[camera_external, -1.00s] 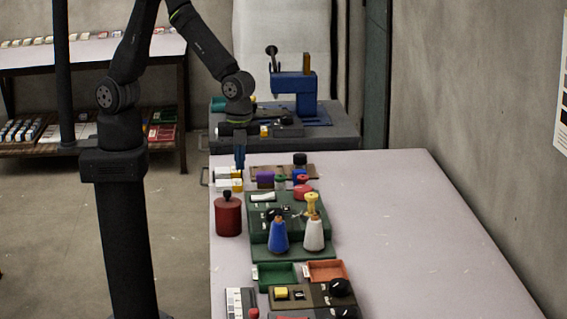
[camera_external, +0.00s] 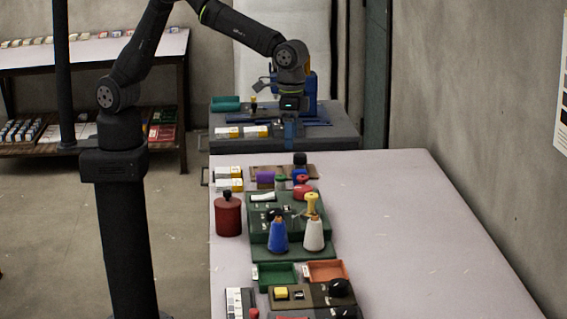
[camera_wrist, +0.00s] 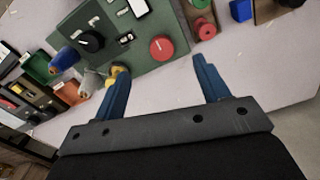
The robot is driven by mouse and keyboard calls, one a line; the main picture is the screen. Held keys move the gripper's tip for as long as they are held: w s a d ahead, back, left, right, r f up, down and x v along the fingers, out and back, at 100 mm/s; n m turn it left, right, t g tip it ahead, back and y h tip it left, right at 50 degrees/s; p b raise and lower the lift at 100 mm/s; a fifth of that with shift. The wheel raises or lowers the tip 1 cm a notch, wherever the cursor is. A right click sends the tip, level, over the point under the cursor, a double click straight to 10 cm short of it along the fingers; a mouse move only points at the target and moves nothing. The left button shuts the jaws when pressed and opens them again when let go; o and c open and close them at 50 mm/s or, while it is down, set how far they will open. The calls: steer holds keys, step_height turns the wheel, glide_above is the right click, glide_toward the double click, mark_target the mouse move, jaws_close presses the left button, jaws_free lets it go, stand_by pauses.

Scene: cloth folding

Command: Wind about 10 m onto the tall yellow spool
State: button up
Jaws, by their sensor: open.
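A yellow spool-shaped piece (camera_external: 312,202) shows just above and behind a white thread cone (camera_external: 314,236). I cannot tell whether they touch. A blue cone (camera_external: 278,236) stands to the left. These are at the green winding machine (camera_external: 258,235), which has a black knob (camera_wrist: 91,41) and red button (camera_wrist: 161,48) in the wrist view. My gripper (camera_external: 290,135) is high near the table's back edge, away from the yellow piece. In the wrist view my gripper (camera_wrist: 160,82) is open with nothing between its blue fingers; the yellow piece (camera_wrist: 119,76) shows beside the left finger.
A rack (camera_external: 258,168) behind the machine holds purple, green, red and blue spools. A dark red canister (camera_external: 228,216) stands left. Green (camera_external: 277,276) and orange (camera_external: 327,271) trays lie in front. A blue press (camera_external: 308,90) stands on the back bench. The table's right side is clear.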

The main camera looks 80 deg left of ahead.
mark_target(303, 187)
steer(key=w+d+r+n, duration=0.1)
steer(key=w+r+n, duration=0.2)
steer(key=n, duration=0.2)
step_height(303, 187, down, 17)
steer(key=shift+w+d+r, duration=0.1)
steer(key=shift+c, duration=0.2)
steer(key=c, duration=0.9)
